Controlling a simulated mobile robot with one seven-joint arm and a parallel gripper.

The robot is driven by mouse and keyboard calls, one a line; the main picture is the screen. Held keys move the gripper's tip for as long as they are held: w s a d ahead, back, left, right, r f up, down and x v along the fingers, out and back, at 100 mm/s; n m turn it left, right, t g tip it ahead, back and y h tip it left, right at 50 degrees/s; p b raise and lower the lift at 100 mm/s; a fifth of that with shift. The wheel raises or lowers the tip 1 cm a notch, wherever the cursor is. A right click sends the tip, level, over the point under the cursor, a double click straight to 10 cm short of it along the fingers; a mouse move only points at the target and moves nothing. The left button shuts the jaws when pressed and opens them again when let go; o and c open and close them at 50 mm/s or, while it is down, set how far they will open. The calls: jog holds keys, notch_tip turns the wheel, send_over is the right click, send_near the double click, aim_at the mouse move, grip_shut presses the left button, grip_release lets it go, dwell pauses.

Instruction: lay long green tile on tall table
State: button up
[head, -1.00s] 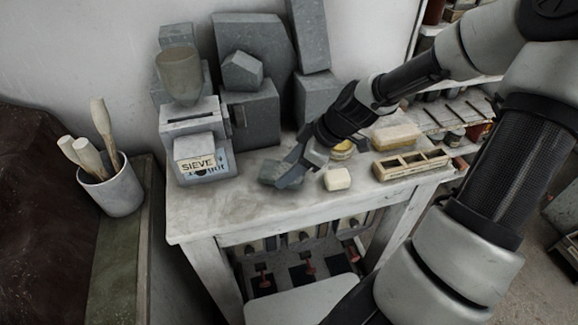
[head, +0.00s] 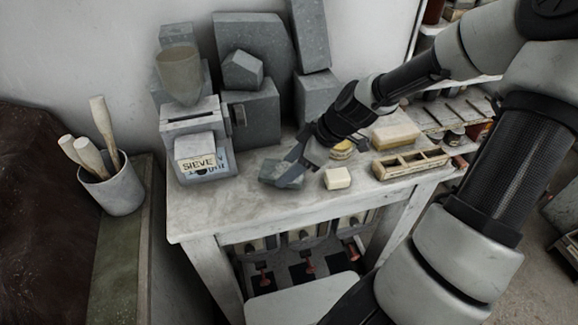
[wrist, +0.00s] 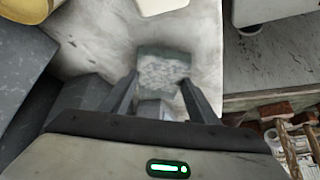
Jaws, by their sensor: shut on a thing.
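The green tile (head: 276,171) is a small grey-green slab at the middle of the pale, worn table (head: 225,215). My gripper (head: 287,178) reaches down to it from the right and is shut on it. In the wrist view the tile (wrist: 163,67) has a rough, speckled grey top and greenish edges, and sits between the two fingertips (wrist: 160,84). It is at or just above the tabletop; I cannot tell whether it touches. Its near end is partly hidden by my gripper.
A cream block (head: 338,179) lies just right of the tile. A compartmented wooden tray (head: 410,164), a yellowish block (head: 396,136) and a yellow tin (head: 342,149) stand further right. The front left tabletop is clear.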

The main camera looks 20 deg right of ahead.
jog(key=shift+f+b, duration=0.45)
jog(key=shift+f, duration=0.25)
jog(key=o, duration=1.5)
jog(key=shift+r, duration=0.15)
jog(key=shift+r+p, duration=1.95)
jog(key=shift+p, duration=0.15)
